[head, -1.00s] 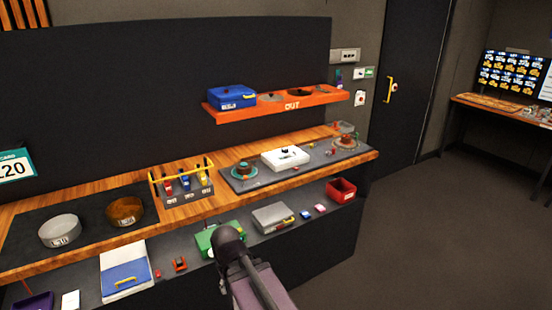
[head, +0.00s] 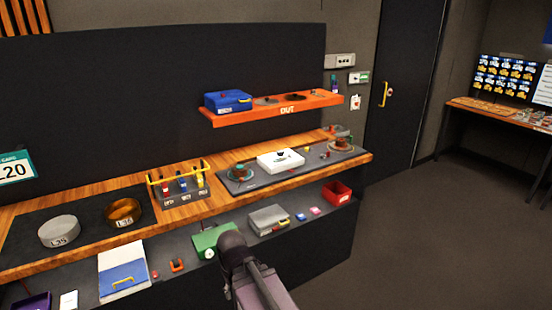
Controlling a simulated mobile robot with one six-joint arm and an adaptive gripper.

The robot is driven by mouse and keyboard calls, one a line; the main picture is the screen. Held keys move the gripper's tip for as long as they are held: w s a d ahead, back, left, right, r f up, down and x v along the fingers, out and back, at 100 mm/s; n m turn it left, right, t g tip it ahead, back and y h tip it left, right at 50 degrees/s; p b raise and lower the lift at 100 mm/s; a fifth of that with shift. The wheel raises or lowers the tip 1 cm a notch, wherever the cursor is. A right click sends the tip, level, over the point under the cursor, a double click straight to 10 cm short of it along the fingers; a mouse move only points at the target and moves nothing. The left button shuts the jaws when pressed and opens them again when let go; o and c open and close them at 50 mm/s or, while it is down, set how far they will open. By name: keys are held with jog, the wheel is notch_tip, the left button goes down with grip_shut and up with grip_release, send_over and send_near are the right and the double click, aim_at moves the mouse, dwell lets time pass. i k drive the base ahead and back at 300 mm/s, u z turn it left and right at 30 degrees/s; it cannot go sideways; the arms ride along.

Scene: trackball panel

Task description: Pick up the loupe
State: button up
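I cannot pick out the loupe for certain; the small items are too coarse to tell. A small orange-and-dark item (head: 177,265) lies on the lower shelf (head: 185,290), right of a white-and-blue box (head: 123,270). Several small pieces lie on the dark mat (head: 240,186) of the wooden counter, around a white box (head: 280,159). My dark arm rises from the bottom centre and covers part of the lower shelf beside a green case (head: 207,241). My gripper's fingers do not show.
The counter (head: 350,160) also holds a yellow-handled rack (head: 180,184), a grey bowl (head: 59,231) and a brown bowl (head: 123,212). An orange shelf (head: 240,117) with a blue case (head: 228,102) juts out above. A grey case (head: 269,219) and red bin (head: 337,192) stand below. Floor at right is clear.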

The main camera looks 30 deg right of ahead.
aim_at(279, 154)
jog(key=z, duration=0.1)
jog(key=i, duration=0.95)
jog(key=u, duration=0.05)
